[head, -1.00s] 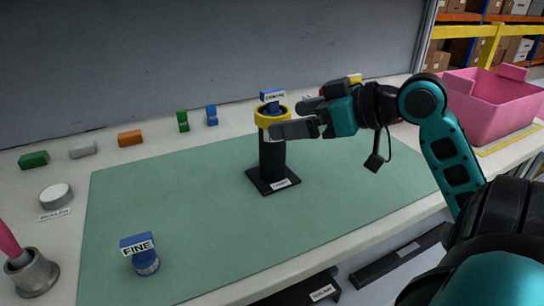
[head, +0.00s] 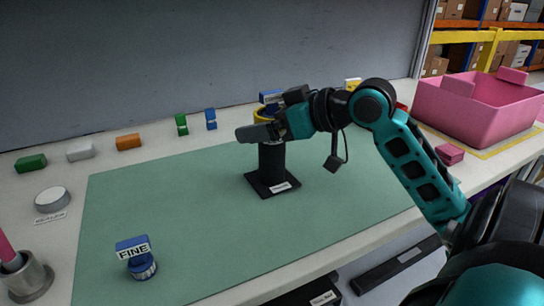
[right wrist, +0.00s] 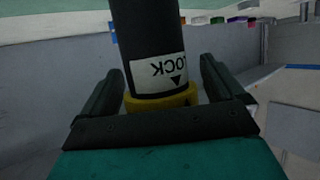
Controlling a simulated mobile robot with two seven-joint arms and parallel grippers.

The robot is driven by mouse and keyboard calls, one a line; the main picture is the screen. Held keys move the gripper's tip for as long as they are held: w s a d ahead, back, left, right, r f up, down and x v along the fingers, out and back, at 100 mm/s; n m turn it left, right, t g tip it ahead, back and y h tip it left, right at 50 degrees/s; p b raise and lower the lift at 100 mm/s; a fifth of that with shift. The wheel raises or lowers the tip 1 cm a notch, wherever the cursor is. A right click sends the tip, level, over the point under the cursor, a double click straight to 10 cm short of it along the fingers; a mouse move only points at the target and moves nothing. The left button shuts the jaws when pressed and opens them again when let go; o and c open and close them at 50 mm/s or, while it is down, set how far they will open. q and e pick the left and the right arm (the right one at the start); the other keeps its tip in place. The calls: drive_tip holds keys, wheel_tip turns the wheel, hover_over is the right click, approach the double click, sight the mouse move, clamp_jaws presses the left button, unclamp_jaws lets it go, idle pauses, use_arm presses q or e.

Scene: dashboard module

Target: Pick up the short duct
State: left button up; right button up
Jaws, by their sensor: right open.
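No part in view is clearly marked as the short duct. The cylinder also shows in the right wrist view (right wrist: 147,35), with a white LOCK label and the yellow ring (right wrist: 160,102). My right gripper (head: 256,126) is open at the cylinder's upper part. In the right wrist view its fingers (right wrist: 158,80) stand either side of the cylinder, with gaps. My left gripper is out of view.
A blue FINE part (head: 135,255) stands on the mat at front left. Several coloured blocks line the back, including a green one (head: 31,163). A metal cup (head: 32,278) stands at left. A pink bin (head: 475,110) and a pink block (head: 450,153) are at right.

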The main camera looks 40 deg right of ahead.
drive_tip(key=shift+c, duration=0.4)
drive_tip(key=c, duration=1.4)
